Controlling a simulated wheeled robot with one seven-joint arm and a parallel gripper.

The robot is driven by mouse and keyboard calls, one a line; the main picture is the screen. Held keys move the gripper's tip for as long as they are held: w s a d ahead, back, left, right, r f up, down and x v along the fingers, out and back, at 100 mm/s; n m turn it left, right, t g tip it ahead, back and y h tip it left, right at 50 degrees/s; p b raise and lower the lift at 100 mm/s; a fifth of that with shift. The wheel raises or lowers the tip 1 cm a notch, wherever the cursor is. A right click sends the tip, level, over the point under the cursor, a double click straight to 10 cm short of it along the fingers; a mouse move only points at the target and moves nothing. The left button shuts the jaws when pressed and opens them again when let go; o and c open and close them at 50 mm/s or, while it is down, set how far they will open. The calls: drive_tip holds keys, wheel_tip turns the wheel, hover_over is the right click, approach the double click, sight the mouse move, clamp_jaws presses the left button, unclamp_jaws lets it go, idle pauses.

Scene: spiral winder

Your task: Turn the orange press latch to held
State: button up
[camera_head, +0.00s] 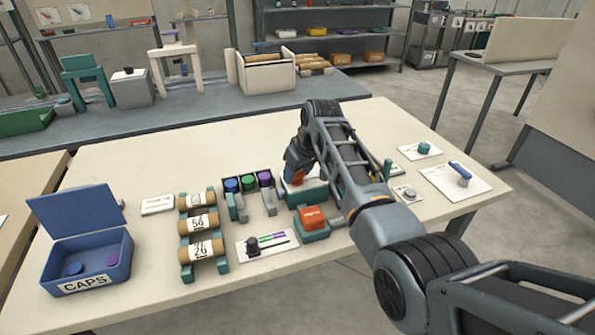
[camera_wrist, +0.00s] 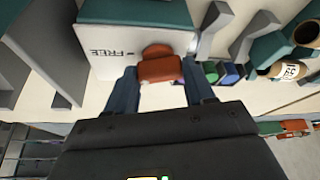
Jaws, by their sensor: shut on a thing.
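The orange press latch (camera_wrist: 160,68) shows in the wrist view on a white panel with the printed word FREE to its left. My gripper (camera_wrist: 160,80) has one dark blue finger on each side of the latch and is shut on it. In the head view, my gripper (camera_head: 296,170) reaches down to the white and teal press, and a small orange part of the latch (camera_head: 297,178) shows beside the fingers. The arm and gripper hide much of the press there. The latch's exact angle is hard to tell.
A larger orange block (camera_head: 312,217) on a teal base stands just in front of the press. Left of it are coloured caps (camera_head: 248,183) in a dark holder, a rack of cardboard tubes (camera_head: 203,223) and a blue CAPS box (camera_head: 90,262).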

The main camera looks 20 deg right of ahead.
drive_tip(key=n, duration=0.2)
drive_tip(key=n+y+b, duration=0.1)
drive_tip(key=shift+w+d+f+n+g+b, duration=0.1)
drive_tip(key=shift+d+f+n+g+b, duration=0.05)
drive_tip(key=shift+n+g+b, duration=0.2)
drive_tip(key=n+g+y+b, duration=0.1)
drive_tip(key=n+b, duration=0.2)
drive_tip(key=shift+w+f+n, duration=0.1)
drive_tip(key=shift+n, duration=0.25)
drive_tip(key=n+b, duration=0.2)
drive_tip(key=n+g+y+b, duration=0.1)
drive_tip(key=n+b, duration=0.1)
drive_tip(key=b, duration=0.1)
drive_tip(key=shift+w+g, duration=0.1)
drive_tip(key=shift+g, duration=0.15)
drive_tip(key=n+g+b, duration=0.1)
drive_tip(key=n+b, duration=0.1)
drive_tip(key=b, duration=0.1)
drive_tip(key=shift+n+b, duration=0.4)
drive_tip(key=shift+r, duration=0.2)
drive_tip(key=o, duration=1)
drive_tip(key=shift+o, duration=0.2)
drive_tip(key=v, duration=0.8)
drive_tip(key=shift+b, duration=0.35)
